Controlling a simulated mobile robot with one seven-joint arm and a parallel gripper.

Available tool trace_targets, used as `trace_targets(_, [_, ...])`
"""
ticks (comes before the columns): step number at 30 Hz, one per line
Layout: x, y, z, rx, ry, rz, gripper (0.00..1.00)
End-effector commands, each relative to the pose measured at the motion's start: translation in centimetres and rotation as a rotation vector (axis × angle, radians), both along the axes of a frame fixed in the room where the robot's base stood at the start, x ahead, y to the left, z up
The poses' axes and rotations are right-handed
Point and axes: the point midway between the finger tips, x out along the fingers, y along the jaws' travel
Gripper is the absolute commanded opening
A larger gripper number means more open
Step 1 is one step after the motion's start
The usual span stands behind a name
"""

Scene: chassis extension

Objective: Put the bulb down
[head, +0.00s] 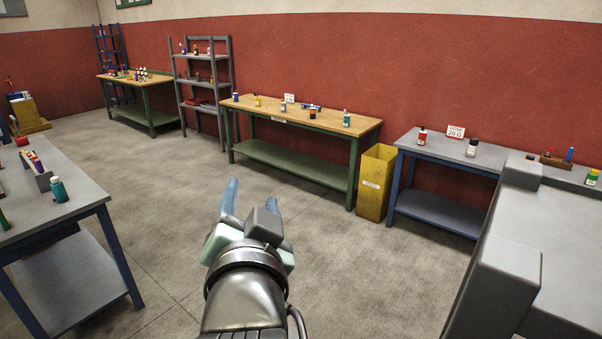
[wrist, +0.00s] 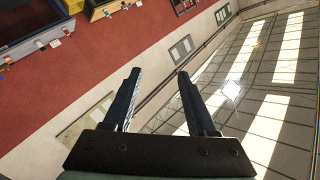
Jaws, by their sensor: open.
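My gripper (head: 251,192) is raised over the open floor in the lower middle of the head view. In the wrist view its two dark fingers (wrist: 158,74) stand wide apart with nothing between them. It is away from every table and touches nothing that I can see. I cannot make out a bulb in either view; the small items on the tables are too small to tell apart.
A wooden-topped bench (head: 300,112) stands ahead by the red wall, with a yellow bin (head: 375,184) at its right. A blue-framed table (head: 440,149) stands further right, a grey table (head: 80,205) at left. A large grey block (head: 560,240) fills the right. Concrete floor between is clear.

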Motion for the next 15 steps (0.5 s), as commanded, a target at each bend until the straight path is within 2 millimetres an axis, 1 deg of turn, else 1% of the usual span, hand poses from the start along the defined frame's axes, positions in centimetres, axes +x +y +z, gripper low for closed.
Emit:
trace_targets(1, [-0.9, -1.2, 4.4, -0.064, -0.139, -0.021, 0.58])
trace_targets(2, [-1.6, -1.8, 6.8, -0.109, -0.221, -0.037, 0.58])
trace_targets(3, [-2.7, -2.6, 9.9, -0.167, -0.326, -0.063, 0.58])
trace_targets(5, [-4.8, -3.6, 14.0, -0.251, -0.47, -0.11, 0.58])
trace_targets(6, [-6.3, -4.2, 16.3, -0.302, -0.553, -0.145, 0.58])
trace_targets(9, [-9.8, -5.4, 20.8, -0.408, -0.723, -0.23, 0.58])
trace_targets(10, [-10.6, -5.6, 21.7, -0.432, -0.761, -0.252, 0.58])
trace_targets(12, [-12.3, -6.0, 23.4, -0.477, -0.829, -0.295, 0.58])
trace_targets(15, [-13.6, -6.3, 24.5, -0.509, -0.877, -0.328, 0.58])
